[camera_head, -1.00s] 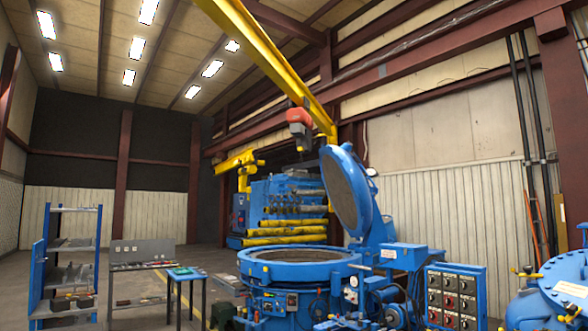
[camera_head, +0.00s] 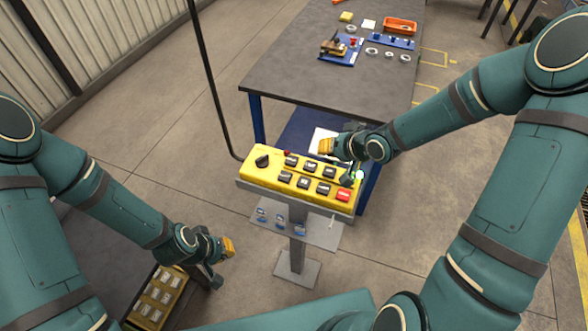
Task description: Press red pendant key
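The yellow pendant (camera_head: 262,178) is a box on a grey stand, with rows of dark keys on its top. The red key (camera_head: 344,194) is at its right front corner. My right gripper (camera_head: 336,162) is over the pendant's right end, with one dark finger just behind the red key. I cannot tell whether it touches the pendant. Its fingers look spread and hold nothing that I can see. My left gripper (camera_head: 223,265) is open and empty, low and left of the stand, apart from the pendant.
A grey table (camera_head: 300,62) stands behind the pendant, with an orange tray (camera_head: 400,25) and small parts on it. A dark cable (camera_head: 212,80) runs down to the pendant's left end. Floor left of the pendant is clear.

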